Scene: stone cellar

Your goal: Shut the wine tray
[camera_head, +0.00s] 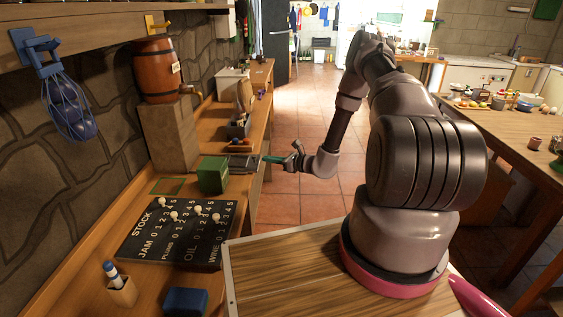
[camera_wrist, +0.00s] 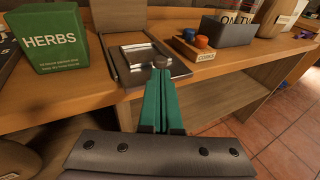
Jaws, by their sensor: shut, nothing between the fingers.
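A flat dark tray (camera_wrist: 176,66), which I take to be the wine tray, lies on the wooden counter in the wrist view, with pale bars on it. It reaches forward from a dark upright frame (camera_wrist: 107,40). A dark round knob (camera_wrist: 160,61) is at its front edge. In the head view the tray (camera_head: 243,161) is small, beside the green box. My gripper (camera_wrist: 159,74) has green fingers, shut and empty, with their tips at the knob; I cannot tell whether they touch. My gripper also shows in the head view (camera_head: 266,158).
A green HERBS box (camera_wrist: 50,40) stands left of the tray. A corks block (camera_wrist: 194,50) and a dark bin (camera_wrist: 228,32) stand to its right. The stock board (camera_head: 178,234) lies nearer on the counter. The tiled floor (camera_head: 290,120) beyond is clear.

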